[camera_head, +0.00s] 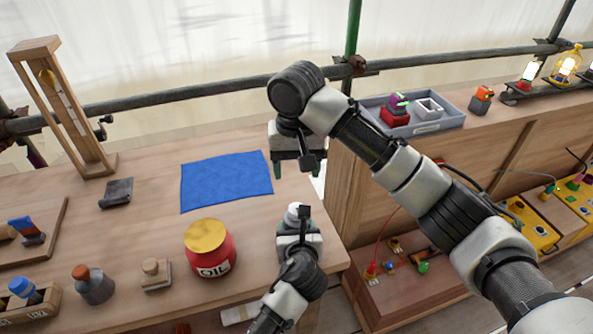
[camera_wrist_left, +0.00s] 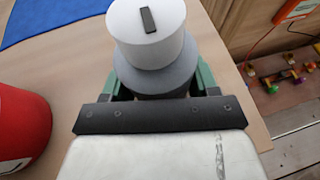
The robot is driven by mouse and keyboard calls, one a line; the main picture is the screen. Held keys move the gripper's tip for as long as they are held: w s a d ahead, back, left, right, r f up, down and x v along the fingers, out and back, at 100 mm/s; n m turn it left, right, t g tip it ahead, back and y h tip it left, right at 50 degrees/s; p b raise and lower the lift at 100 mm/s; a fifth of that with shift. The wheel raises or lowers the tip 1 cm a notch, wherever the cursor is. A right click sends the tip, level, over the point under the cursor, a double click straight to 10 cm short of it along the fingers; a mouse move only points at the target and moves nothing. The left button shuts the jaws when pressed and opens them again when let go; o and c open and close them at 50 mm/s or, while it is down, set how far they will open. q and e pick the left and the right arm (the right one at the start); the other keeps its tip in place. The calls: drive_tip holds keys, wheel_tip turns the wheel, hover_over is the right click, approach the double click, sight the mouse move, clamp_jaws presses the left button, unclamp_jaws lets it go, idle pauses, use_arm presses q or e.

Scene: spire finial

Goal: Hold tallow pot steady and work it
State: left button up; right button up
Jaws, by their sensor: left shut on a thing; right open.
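The tallow pot, as I take it, is a grey round pot with a white lid (camera_wrist_left: 150,25) that bears a small dark bar on top. In the head view its white lid (camera_head: 293,212) shows near the table's right edge. My left gripper (camera_head: 298,230) is shut on this pot; its green fingers (camera_wrist_left: 160,85) flank the grey body in the wrist view. The pot's lower part is hidden behind the gripper. My right gripper (camera_head: 298,170) is open and empty, pointing down beyond the pot, apart from it.
A red jar with a yellow lid (camera_head: 209,255) stands left of the pot. A blue cloth (camera_head: 226,180) lies behind. A stamp-like block (camera_head: 154,273), a grey bottle (camera_head: 93,285) and a wooden frame (camera_head: 75,115) stand left. A grey tray (camera_head: 445,120) sits on the right bench.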

use_arm(q)
drive_tip(key=o, duration=1.1)
